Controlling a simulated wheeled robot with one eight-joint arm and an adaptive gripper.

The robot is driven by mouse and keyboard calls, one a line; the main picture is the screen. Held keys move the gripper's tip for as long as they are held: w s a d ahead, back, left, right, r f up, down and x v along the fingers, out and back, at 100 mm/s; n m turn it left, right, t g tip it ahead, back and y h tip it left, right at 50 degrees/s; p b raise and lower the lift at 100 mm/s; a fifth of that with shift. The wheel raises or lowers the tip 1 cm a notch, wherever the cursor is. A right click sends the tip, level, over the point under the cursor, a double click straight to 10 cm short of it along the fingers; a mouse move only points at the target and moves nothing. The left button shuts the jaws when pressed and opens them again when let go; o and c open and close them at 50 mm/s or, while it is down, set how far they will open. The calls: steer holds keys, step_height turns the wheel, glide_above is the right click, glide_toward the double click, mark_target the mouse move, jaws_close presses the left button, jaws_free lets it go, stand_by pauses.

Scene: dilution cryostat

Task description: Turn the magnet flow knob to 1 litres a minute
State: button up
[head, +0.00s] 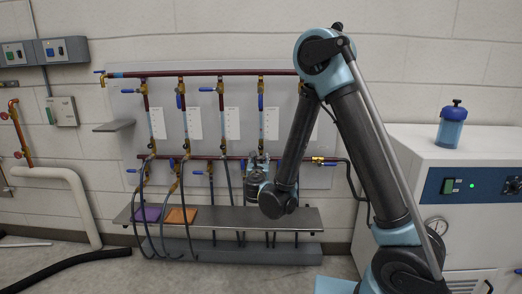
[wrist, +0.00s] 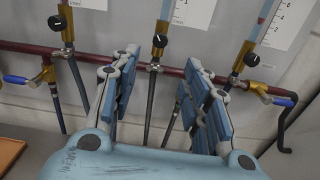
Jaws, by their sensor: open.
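A row of flow meters with scale cards hangs on the wall panel, each with a small black knob below its tube. The wrist view shows a left knob (wrist: 57,22), a middle knob (wrist: 160,41) and a right knob (wrist: 252,60). I cannot tell which is the magnet flow knob; no name is legible. My gripper (wrist: 160,62) is open and empty, its fingers apart on either side of the middle knob's line of sight, apparently short of it. In the head view my gripper (head: 258,162) is before the lower red pipe, and my arm hides part of the right-hand meters.
A red pipe (wrist: 88,58) with brass fittings and a blue-handled valve (wrist: 285,101) runs below the knobs. A grey shelf (head: 290,221) below bears a purple pad (head: 147,213) and an orange pad (head: 182,215). Hoses hang down. A white cabinet (head: 411,150) stands right.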

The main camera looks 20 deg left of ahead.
mark_target(261, 148)
steer(key=x, duration=1.6)
steer(key=shift+a, duration=0.15)
steer(key=shift+c, duration=0.6)
jaws_close()
